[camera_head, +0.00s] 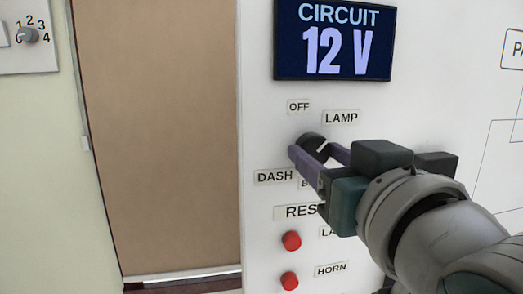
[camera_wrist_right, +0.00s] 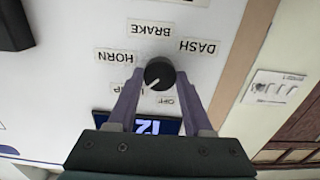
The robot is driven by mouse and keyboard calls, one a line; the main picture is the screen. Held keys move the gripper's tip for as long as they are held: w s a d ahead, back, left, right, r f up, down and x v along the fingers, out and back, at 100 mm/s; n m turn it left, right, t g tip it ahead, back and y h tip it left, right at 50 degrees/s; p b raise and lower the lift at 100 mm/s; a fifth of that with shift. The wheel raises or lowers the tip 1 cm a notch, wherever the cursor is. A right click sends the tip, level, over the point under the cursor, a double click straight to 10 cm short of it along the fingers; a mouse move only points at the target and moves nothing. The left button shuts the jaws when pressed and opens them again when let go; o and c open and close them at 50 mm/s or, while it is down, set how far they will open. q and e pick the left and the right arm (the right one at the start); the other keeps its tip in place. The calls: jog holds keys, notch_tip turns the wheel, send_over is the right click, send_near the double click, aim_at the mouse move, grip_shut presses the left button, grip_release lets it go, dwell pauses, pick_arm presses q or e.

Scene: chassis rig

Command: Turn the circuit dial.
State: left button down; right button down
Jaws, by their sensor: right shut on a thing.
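The circuit dial (camera_head: 311,141) is a round black knob with a white pointer line on the white panel. It also shows in the right wrist view (camera_wrist_right: 159,71). Its pointer is towards the LAMP label (camera_head: 341,117), up and right of it in the head view. My right gripper (camera_head: 314,151) is shut on the dial, with one purple finger on either side of it. The OFF (camera_head: 299,106) and DASH (camera_head: 274,177) labels also stand around the dial; the BRAKE (camera_wrist_right: 151,31) and HORN (camera_wrist_right: 115,56) labels show in the right wrist view. My left gripper is out of view.
A dark display (camera_head: 335,40) above the dial reads CIRCUIT 12 V. Two red buttons (camera_head: 291,240) are below it, the lower beside a HORN label. A numbered knob plate (camera_head: 27,37) is at the far left, beyond a brown panel (camera_head: 160,130).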

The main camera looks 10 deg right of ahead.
dwell(0.4)
jog(key=shift+c, duration=1.5)
grip_release()
jog(key=shift+s+f, duration=0.1)
jog(key=shift+s, duration=0.4)
jog(key=s+b, duration=0.3)
jog(key=s, duration=0.6)
jog(key=shift+d, duration=0.15)
